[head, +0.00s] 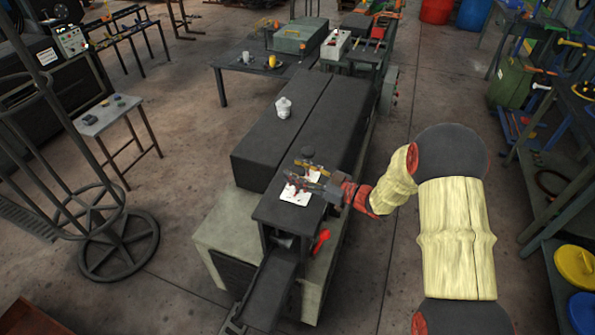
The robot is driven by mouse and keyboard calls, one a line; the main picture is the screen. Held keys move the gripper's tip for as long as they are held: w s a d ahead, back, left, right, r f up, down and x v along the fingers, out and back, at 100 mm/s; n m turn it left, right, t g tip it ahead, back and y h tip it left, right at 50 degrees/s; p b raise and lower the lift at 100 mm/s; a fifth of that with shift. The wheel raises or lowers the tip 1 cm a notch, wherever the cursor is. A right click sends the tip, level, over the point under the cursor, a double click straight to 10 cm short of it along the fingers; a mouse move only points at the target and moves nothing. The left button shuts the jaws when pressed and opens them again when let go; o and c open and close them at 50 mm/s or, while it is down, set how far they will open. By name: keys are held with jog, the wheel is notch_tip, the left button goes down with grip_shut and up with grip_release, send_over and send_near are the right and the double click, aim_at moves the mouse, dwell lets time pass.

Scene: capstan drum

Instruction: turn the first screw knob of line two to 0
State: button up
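The dark machine (300,120) with a long box-shaped top stands in the middle of the head view. My gripper (302,174) reaches in from the right and is over the machine's lower front block. White plates or labels (297,198) lie under it on that block, with small dark and reddish parts on or above them. The screw knobs and their lines are too small and too covered by my gripper to tell apart. I cannot tell whether my gripper touches a knob, or whether its fingers are open or shut.
A red lever or handle (321,240) is on the machine's front right side. A small white pot (283,107) stands on its top. A round metal frame (118,240) is at left. A shelf with yellow (577,266) and blue lids is at right. Floor between is clear.

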jog(key=c, duration=0.8)
jog(key=shift+g, duration=0.3)
jog(key=n+g+y, duration=0.1)
jog(key=n+g, duration=0.1)
jog(key=shift+w+g, duration=0.1)
jog(key=shift+g, duration=0.2)
jog(key=shift+n+g+y, duration=0.6)
jog(key=shift+n+g, duration=1.4)
jog(key=shift+g, duration=1.3)
jog(key=o, duration=1.2)
jog(key=shift+c, duration=0.2)
